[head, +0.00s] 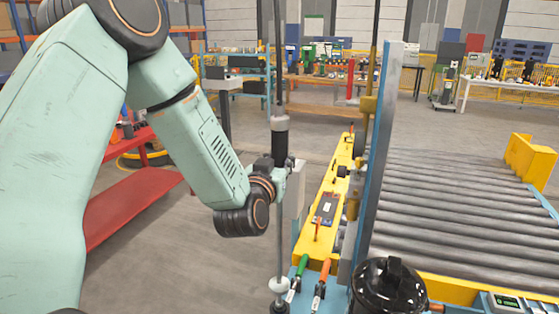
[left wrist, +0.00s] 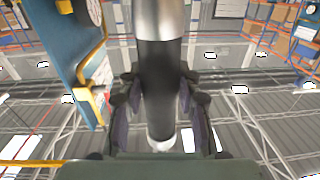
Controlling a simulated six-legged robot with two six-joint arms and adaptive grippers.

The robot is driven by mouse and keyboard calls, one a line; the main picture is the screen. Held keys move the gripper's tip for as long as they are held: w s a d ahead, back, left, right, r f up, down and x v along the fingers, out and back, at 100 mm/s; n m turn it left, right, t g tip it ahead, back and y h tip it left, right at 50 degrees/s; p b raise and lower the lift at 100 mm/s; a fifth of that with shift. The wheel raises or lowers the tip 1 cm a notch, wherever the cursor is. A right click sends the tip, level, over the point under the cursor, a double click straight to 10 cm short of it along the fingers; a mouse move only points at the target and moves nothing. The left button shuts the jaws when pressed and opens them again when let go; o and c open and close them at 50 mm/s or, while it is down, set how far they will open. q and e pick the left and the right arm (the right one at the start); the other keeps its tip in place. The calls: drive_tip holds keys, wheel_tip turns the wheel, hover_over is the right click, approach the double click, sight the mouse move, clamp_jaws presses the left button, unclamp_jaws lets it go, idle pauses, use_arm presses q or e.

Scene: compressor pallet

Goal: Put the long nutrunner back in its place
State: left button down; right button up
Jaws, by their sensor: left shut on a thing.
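The long nutrunner (head: 280,225) stands upright in the head view as a thin grey shaft with a thicker black grip and a silver collar. My left gripper (head: 283,168) is shut around its black part. In the left wrist view the black barrel (left wrist: 160,85) passes between the two fingers of my left gripper (left wrist: 160,115), with silver metal above it. A pale round collar (head: 279,285) surrounds the shaft near the bottom of the head view, with a dark piece below. I cannot tell whether the tip is seated there. My right gripper is not in view.
A blue post (head: 378,160) stands close to the right of the nutrunner. A yellow beam (head: 335,190) with small tools lies beside it. Green-handled (head: 302,265) and orange-handled (head: 322,275) tools and a glossy black object (head: 388,288) are in front. A roller conveyor (head: 460,205) extends right.

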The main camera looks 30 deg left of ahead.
use_arm(q)
drive_tip(key=shift+w+f+b, duration=0.1)
drive_tip(key=shift+f+b, duration=3.85)
drive_tip(key=shift+f, duration=1)
idle(2.2)
drive_tip(key=c, duration=1.4)
unclamp_jaws()
drive_tip(key=o, duration=0.6)
drive_tip(key=shift+c, duration=0.2)
drive_tip(key=shift+f, duration=0.1)
